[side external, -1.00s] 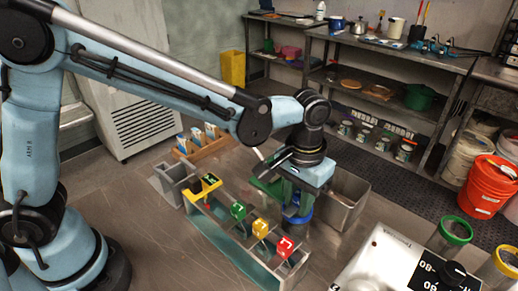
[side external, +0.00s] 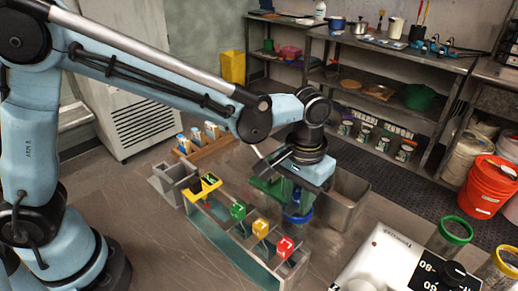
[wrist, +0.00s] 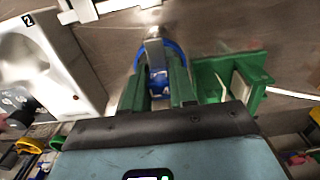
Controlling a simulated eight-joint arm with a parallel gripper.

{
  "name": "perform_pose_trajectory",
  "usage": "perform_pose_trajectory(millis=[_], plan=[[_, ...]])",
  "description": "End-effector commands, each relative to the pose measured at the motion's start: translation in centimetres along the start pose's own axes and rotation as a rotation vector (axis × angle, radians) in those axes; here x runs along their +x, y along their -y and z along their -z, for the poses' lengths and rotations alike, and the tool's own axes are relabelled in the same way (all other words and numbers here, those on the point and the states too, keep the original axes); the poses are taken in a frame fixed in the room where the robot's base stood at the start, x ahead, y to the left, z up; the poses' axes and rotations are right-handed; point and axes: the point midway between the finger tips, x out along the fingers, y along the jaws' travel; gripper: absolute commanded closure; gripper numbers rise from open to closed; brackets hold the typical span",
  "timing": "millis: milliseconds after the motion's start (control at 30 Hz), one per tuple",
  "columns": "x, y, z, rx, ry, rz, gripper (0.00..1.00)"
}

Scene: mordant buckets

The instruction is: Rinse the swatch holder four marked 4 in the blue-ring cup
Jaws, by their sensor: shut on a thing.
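My gripper (side external: 297,192) points down over the blue-ring cup (side external: 299,217), beyond the rack. In the wrist view its green fingers (wrist: 156,88) are shut on a holder (wrist: 154,52) with a pale metallic part. The cup's blue ring (wrist: 178,50) shows around and behind this holder. The fingers hide most of the holder; its number is not readable. It is over or in the cup mouth, but I cannot tell how deep it reaches.
A rack (side external: 228,245) in front of the cup carries yellow, green and red holders. A grey bin (side external: 347,200) stands just right of the cup. A white device (side external: 385,262), a green-ring cup (side external: 453,232) and a yellow-ring cup (side external: 503,262) are at the lower right.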

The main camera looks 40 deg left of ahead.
Motion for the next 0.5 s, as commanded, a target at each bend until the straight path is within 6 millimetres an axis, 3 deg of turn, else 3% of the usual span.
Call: perform_pose_trajectory(millis=[500], plan=[[0.61, 0.01, -0.02, 0.000, 0.000, 0.000, 1.00]])
